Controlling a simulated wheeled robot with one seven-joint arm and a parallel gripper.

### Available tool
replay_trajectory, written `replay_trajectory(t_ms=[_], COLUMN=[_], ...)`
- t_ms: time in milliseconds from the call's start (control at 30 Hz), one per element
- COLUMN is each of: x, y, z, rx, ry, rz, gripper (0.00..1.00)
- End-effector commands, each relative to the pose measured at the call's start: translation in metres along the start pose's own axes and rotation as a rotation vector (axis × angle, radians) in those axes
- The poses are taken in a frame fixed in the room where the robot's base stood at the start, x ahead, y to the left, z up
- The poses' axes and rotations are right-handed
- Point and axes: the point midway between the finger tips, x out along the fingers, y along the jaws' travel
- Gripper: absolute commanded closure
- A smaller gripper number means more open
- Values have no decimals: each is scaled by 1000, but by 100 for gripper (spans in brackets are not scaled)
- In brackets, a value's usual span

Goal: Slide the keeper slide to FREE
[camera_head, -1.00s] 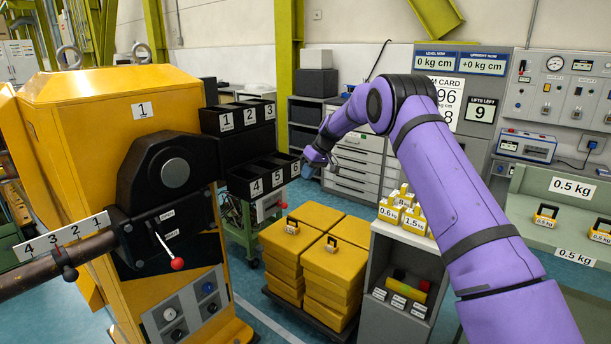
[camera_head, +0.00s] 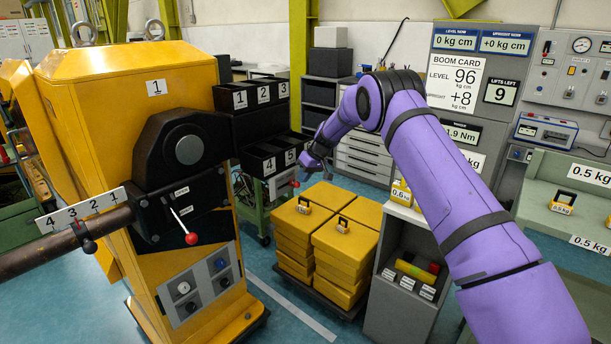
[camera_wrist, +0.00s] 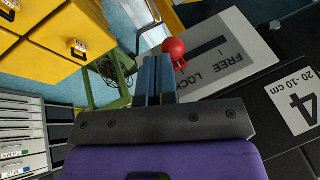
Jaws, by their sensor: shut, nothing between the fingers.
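The keeper slide shows in the wrist view as a red ball knob (camera_wrist: 173,47) beside a grey plate (camera_wrist: 252,56) marked FREE and LOCK, with a dark slot line. The knob is at the plate's left end, nearer the word LOCK. In the head view the plate (camera_head: 280,185) is small, under the numbered bins. My gripper (camera_wrist: 157,60) is shut and empty, its blue fingertips close beside the knob; whether they touch it I cannot tell. In the head view my gripper (camera_head: 308,166) is in front of the bins' right end, its fingertips hard to make out.
Black numbered bins (camera_head: 262,158) stand above the plate; a label 4 panel (camera_wrist: 293,103) is close at right in the wrist view. A yellow machine (camera_head: 100,95) with a red-knobbed lever (camera_head: 184,226) stands left. Yellow weight stacks (camera_head: 345,250) and a grey cabinet (camera_head: 400,300) stand right.

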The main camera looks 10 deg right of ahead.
Motion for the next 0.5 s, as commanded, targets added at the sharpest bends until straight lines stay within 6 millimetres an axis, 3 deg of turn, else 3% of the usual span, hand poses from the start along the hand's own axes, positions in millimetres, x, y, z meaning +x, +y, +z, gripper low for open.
replay_trajectory(t_ms=[200, 500], x=[1, 13], y=[-5, -50], z=[1, 11], rx=[-1, -1], ry=[0, -1], rz=[-1, -2], gripper=[100, 100])
